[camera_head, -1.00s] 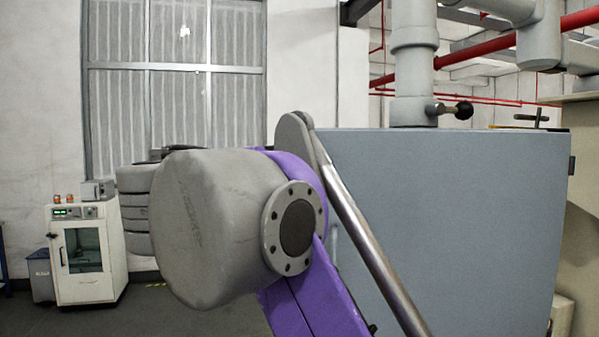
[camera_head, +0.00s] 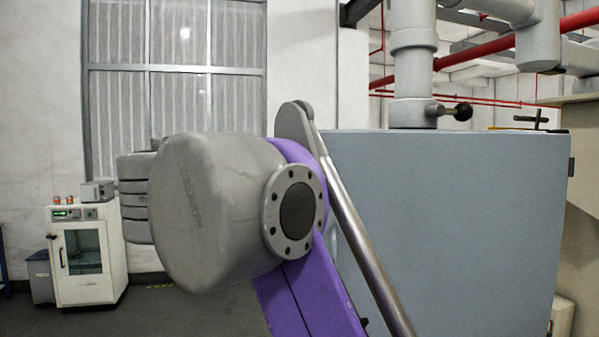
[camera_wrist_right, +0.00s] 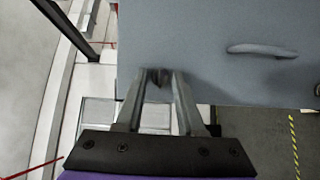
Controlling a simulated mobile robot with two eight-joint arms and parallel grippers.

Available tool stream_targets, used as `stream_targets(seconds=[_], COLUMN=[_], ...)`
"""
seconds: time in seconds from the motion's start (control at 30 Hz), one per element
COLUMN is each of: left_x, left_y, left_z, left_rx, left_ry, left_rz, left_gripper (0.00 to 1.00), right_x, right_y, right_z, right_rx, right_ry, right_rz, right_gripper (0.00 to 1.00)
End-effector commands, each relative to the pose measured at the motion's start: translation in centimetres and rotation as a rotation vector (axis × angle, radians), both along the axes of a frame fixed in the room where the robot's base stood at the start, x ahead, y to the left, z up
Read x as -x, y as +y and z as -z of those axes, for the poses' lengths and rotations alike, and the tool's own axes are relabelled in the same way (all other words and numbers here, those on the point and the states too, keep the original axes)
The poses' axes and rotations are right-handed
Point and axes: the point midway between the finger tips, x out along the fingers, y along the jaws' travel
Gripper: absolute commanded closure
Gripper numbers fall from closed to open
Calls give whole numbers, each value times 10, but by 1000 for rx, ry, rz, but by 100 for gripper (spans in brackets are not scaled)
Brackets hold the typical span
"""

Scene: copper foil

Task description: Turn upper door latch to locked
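The blue-grey cabinet door (camera_head: 450,230) fills the right half of the head view. It also shows in the right wrist view (camera_wrist_right: 215,55) with a curved grey handle (camera_wrist_right: 262,49) on it. In the wrist view my right gripper (camera_wrist_right: 158,78) is at the door's lower left. Its two fingers stand apart, one on each side of a small dark part (camera_wrist_right: 156,79), which may be the upper latch. I cannot tell whether the fingers touch it, or how the latch is turned. My left gripper is not in view.
A purple and grey arm of mine crosses the middle of the head view and hides part of the cabinet. Grey pipes (camera_head: 413,60) rise behind the cabinet. A white machine (camera_head: 88,255) stands far left beside a grey bin (camera_head: 40,277), with open floor in front.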

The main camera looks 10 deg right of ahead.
Motion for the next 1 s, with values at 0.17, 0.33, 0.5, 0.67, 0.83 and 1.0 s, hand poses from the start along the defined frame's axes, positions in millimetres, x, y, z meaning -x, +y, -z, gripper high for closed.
stream_targets(seconds=[0.17,0.33,0.5,0.67,0.83,1.0], left_x=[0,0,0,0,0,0], left_y=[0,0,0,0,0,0], left_z=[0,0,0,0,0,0], left_rx=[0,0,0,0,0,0], left_ry=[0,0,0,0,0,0], left_rz=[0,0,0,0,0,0], left_gripper=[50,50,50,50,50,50], right_x=[0,3,20,43,63,74], right_y=[0,4,21,45,65,75], right_z=[0,0,0,0,0,0], right_rx=[0,0,0,0,0,0], right_ry=[1,1,1,1,1,1], right_rz=[0,-2,-6,-7,-5,-1], right_gripper=[62,62,62,62,62,62])
